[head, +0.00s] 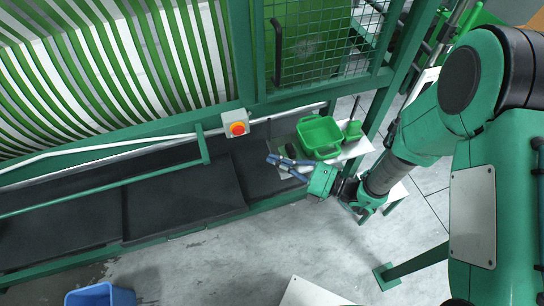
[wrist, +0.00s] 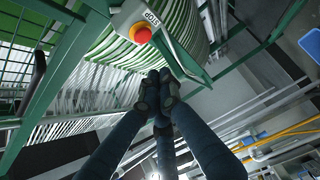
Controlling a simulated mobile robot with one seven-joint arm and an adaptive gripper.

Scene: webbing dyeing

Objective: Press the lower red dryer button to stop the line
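A red mushroom button on an orange-yellow collar (head: 237,128) sits on a small grey box fixed to the green machine frame. It also shows in the wrist view (wrist: 141,33), above my fingertips, with a dark marking on the box beside it. I see only this one red button, so I cannot tell it from an upper one. My gripper (head: 270,158) is to the right of and below the button in the head view, apart from it. In the wrist view my blue-grey fingers (wrist: 157,88) have their dark tips together, with nothing seen between them.
A green rail (head: 100,189) runs along the dark trays (head: 185,200). A blue bin (head: 100,295) stands on the floor. Green-striped webbing (head: 110,65) fills the machine behind the button.

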